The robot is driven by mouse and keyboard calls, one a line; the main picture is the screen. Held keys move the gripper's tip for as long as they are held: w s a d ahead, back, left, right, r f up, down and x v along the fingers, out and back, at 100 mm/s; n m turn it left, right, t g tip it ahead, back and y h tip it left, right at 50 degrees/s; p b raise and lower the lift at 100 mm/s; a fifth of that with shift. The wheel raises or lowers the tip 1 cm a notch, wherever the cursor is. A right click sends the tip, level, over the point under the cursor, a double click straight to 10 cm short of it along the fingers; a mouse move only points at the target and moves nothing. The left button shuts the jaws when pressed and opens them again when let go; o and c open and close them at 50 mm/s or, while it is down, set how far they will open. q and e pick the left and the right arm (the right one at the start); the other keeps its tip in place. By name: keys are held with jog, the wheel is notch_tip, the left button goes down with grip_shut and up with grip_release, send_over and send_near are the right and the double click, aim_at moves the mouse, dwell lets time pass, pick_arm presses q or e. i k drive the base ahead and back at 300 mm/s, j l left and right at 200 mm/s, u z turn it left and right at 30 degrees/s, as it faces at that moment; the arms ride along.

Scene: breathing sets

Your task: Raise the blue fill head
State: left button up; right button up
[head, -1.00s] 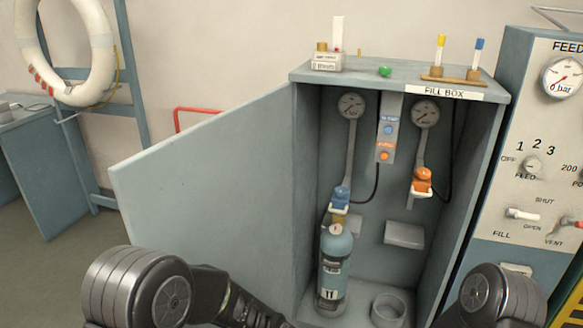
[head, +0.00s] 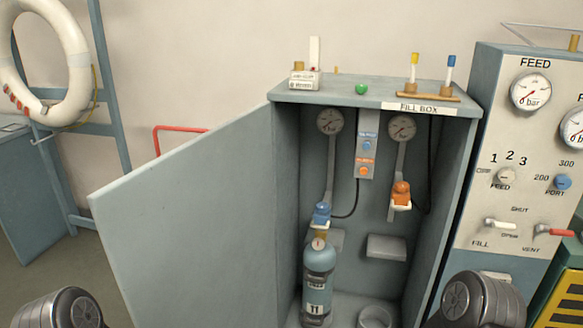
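The blue fill head (head: 321,213) is in the open fill box (head: 286,200), low on the left, below a round gauge (head: 330,121). It sits at the top of a blue cylinder (head: 318,275) marked 11, at its brass valve (head: 319,235); whether the two are joined is too small to tell. The orange fill head (head: 401,193) hangs to its right, higher up, below a second gauge (head: 402,127). A panel between them has a blue button (head: 367,146) and an orange button (head: 364,171). Parts of my arms show at the bottom edge; neither gripper is in view.
The box door (head: 190,220) stands wide open to the left. An empty round holder (head: 375,317) is on the box floor, right of the cylinder. The feed panel (head: 520,150) stands close on the right. A green button (head: 362,89) and small items are on the box top.

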aim_at(322, 220)
jog(key=i+l+u, duration=0.15)
jog(key=l+u, duration=0.2)
jog(key=l, duration=0.35)
jog(key=i+l+u, duration=0.1)
jog(key=l+u, duration=0.25)
jog(key=l, duration=0.4)
jog(key=l+u, duration=0.4)
jog(key=l, duration=0.35)
